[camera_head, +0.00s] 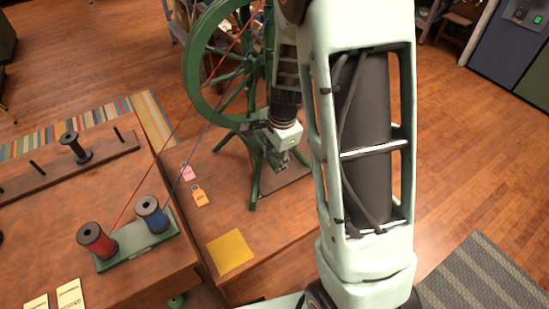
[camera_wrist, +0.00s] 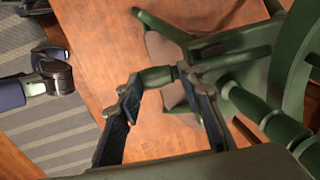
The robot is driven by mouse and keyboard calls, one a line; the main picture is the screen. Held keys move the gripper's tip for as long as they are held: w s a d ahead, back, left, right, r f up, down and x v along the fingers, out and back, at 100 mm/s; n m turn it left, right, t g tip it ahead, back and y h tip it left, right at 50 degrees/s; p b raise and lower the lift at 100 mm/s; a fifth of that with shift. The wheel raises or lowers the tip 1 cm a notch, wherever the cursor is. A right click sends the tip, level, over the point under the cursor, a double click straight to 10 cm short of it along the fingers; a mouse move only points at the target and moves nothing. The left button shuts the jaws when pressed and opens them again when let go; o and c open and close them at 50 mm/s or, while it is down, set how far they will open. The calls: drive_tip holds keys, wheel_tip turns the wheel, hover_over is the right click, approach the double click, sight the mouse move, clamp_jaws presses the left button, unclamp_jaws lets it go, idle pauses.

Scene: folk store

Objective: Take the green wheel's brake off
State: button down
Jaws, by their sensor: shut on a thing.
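The green wheel (camera_head: 200,106) stands on its wooden-topped base, with spokes and legs, at the upper middle of the head view. In the wrist view, its green frame (camera_wrist: 290,65) fills the right side. My gripper (camera_head: 281,165) is low beside the wheel's legs. In the wrist view, a short green turned handle (camera_wrist: 157,77), which seems to be the brake's, lies between my two fingertips. My gripper is shut on it. A green bar (camera_wrist: 235,47) is close by on the right. Where the brake meets the wheel is hidden by my arm in the head view.
A red spool (camera_head: 96,240) and a blue spool (camera_head: 152,215) stand on a green rack at left, with threads running up to the wheel. A yellow square (camera_head: 229,252) and tags (camera_head: 199,196) lie on the table. Open wooden floor (camera_head: 475,150) lies at right.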

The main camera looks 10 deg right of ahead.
sight(275, 163)
drive_tip(key=shift+r+g+p, duration=0.3)
drive_tip(key=shift+r+p, duration=0.2)
drive_tip(key=shift+p, duration=0.85)
drive_tip(key=shift+w+p, duration=0.1)
drive_tip(key=shift+p, duration=0.65)
drive_tip(key=shift+g, duration=0.3)
drive_tip(key=c, duration=1.4)
unclamp_jaws()
drive_tip(key=shift+o, duration=0.2)
wheel_tip(275, 163, up, 12)
drive_tip(key=shift+s, duration=0.3)
drive_tip(key=shift+f, duration=0.1)
